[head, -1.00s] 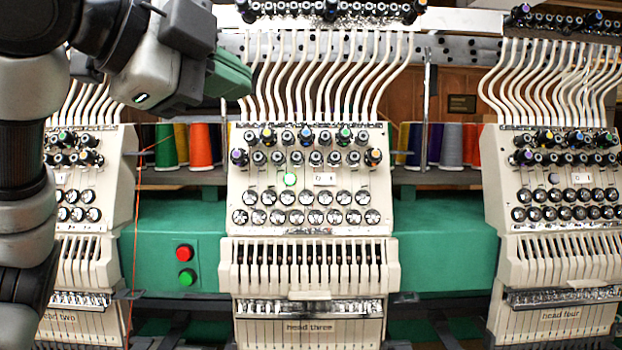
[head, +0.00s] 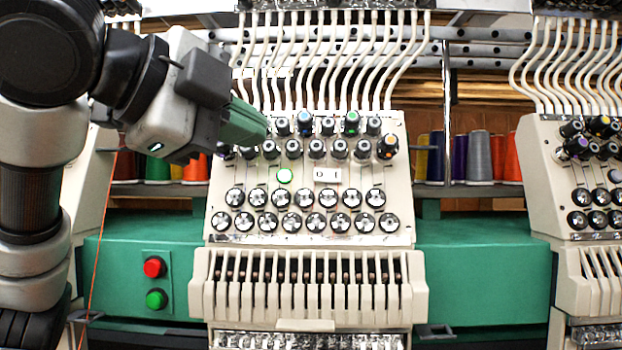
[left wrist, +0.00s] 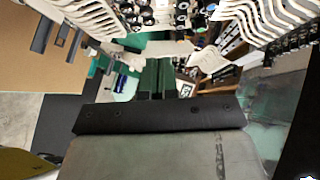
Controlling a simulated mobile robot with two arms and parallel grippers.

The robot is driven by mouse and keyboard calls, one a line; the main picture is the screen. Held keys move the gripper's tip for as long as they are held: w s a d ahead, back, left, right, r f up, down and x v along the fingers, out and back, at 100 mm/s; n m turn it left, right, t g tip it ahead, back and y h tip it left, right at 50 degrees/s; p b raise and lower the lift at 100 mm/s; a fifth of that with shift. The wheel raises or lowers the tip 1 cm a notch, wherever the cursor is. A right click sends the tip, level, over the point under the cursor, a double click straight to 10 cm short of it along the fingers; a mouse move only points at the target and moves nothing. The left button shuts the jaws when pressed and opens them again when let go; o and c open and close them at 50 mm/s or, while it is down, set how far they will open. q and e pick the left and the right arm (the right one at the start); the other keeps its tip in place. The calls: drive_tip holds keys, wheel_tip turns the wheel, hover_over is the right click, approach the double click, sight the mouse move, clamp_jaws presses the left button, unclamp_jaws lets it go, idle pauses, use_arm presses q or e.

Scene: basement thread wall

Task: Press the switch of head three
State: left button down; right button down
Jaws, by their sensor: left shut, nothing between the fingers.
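The middle stitching head (head: 230,200), labelled "head three" in the earlier head view, fills the centre of the head view. On its cream front, a small white switch plate with dark marks (head: 327,175) sits between the knob rows and the round dials.
Tension knobs (head: 316,148) stick out above the switch, with white thread tubes (head: 330,60) higher up. A red button (head: 154,267) and a green button (head: 157,299) sit on the green beam at left. Another head (head: 560,180) stands at right, with a gap between.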

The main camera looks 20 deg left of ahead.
use_arm(q)
approach(326, 179)
drive_tip(key=w+d, duration=0.3)
drive_tip(key=d, duration=0.1)
drive_tip(key=shift+w+a+f+p, duration=0.25)
drive_tip(key=shift+w+f, duration=0.05)
drive_tip(key=shift+w, duration=0.15)
drive_tip(key=shift+w+a+f+p, duration=0.25)
drive_tip(key=shift+w+f, duration=0.05)
drive_tip(key=shift+w, duration=0.15)
drive_tip(key=shift+w+a+f, duration=0.15)
drive_tip(key=shift+w+a, duration=0.2)
drive_tip(key=shift+w, duration=0.15)
drive_tip(key=shift+d, duration=0.1)
